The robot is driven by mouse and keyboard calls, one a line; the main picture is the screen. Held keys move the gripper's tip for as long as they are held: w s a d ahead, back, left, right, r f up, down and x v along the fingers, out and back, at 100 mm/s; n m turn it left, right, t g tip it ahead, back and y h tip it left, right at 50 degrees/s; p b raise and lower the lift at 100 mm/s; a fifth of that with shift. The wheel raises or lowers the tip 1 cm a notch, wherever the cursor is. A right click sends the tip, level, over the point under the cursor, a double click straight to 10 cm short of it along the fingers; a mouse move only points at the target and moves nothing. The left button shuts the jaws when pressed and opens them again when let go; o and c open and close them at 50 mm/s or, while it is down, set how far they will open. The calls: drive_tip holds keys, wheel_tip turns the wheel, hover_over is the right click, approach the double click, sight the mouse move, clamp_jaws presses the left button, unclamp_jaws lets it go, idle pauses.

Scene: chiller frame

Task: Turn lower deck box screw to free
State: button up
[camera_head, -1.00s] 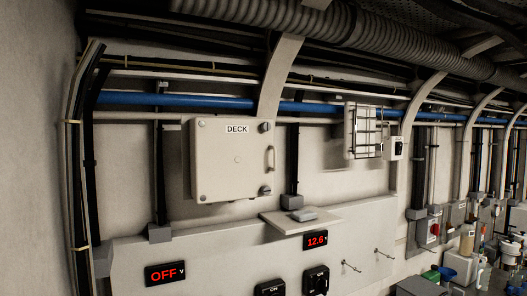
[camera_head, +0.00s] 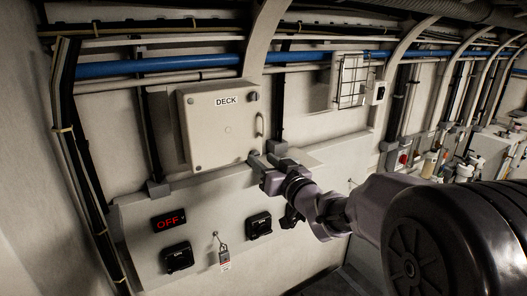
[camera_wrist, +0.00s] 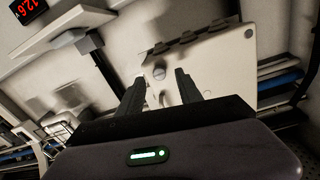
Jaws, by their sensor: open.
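The pale deck box (camera_head: 225,128), labelled DECK, is on the wall in the head view, its door closed. Its upper screw (camera_head: 252,96) is at the upper right corner. The lower screw (camera_head: 253,155) is at the lower right corner, largely covered by my gripper (camera_head: 262,160). In the wrist view, the lower screw (camera_wrist: 159,73) is a round slotted head on the box face (camera_wrist: 218,70). My gripper (camera_wrist: 158,95) is open, with one finger on each side of the screw in the picture. I cannot tell whether the fingers touch it.
A wire rack (camera_head: 352,82) is on the wall to the right. Blue pipe (camera_head: 160,64) runs above the box.

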sight(255, 154)
drive_tip(key=shift+x, duration=1.3)
drive_tip(key=shift+c, duration=0.2)
clamp_jaws()
